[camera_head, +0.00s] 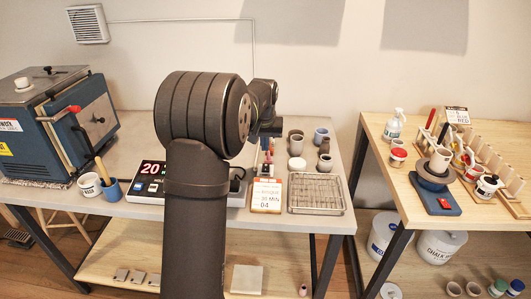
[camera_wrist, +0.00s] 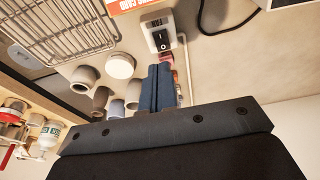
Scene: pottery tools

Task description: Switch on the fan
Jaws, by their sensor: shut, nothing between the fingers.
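The fan (camera_head: 88,24) is a white louvred unit on the wall at the upper left in the head view. A thin conduit runs from it along the wall and down behind my arm. In the head view my gripper (camera_head: 268,132) is partly hidden behind my arm.
Several small pots (camera_head: 296,146) and a wire rack (camera_head: 317,194) stand right of my gripper. A red-digit display box (camera_head: 151,180) and a blue kiln (camera_head: 60,125) are at left. A second table (camera_head: 400,185) holds pottery and tools.

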